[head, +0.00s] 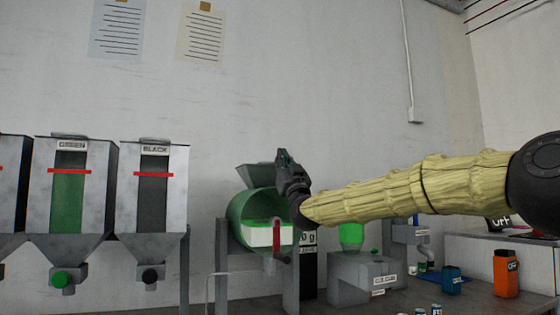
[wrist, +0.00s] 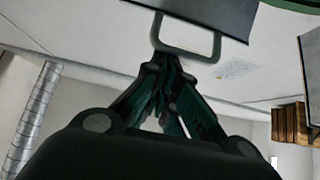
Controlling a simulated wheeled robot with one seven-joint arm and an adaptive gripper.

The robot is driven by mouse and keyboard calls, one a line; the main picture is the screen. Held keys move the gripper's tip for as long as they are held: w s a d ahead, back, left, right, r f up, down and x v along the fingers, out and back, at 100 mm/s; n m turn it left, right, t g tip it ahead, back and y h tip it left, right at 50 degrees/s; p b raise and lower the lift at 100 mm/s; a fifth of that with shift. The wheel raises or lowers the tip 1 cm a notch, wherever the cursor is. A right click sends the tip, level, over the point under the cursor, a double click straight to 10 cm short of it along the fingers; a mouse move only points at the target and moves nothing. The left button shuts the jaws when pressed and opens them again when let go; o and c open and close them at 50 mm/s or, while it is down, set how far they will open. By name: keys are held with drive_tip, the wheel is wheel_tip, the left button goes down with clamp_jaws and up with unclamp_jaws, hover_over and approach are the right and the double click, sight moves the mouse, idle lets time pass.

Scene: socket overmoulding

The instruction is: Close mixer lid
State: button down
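The mixer (head: 240,212) is a green drum on a grey stand, right of the dispensers in the head view. Its grey lid (head: 256,175) stands tilted up above the drum, so it is open. A white block with a red strip shows at the drum's front. In the wrist view a dark panel (wrist: 215,12), which looks like the lid, carries a grey-green loop handle (wrist: 205,54). My gripper (head: 284,156) is at the lid's right side. In the wrist view its fingers (wrist: 164,62) converge and overlap the handle's lower left corner. Whether they grip it is unclear.
Hoppers marked green (head: 68,190) and black (head: 153,195) stand left of the mixer. A grey machine with a green container (head: 351,236) stands to its right. Blue (head: 452,281) and orange (head: 506,274) containers are farther right. Open air lies above the mixer.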

drive_tip(key=shift+f, duration=0.2)
wheel_tip(320, 180, up, 5)
drive_tip(key=p, duration=0.3)
drive_tip(key=v, duration=1.1)
drive_tip(key=shift+w+f, duration=0.35)
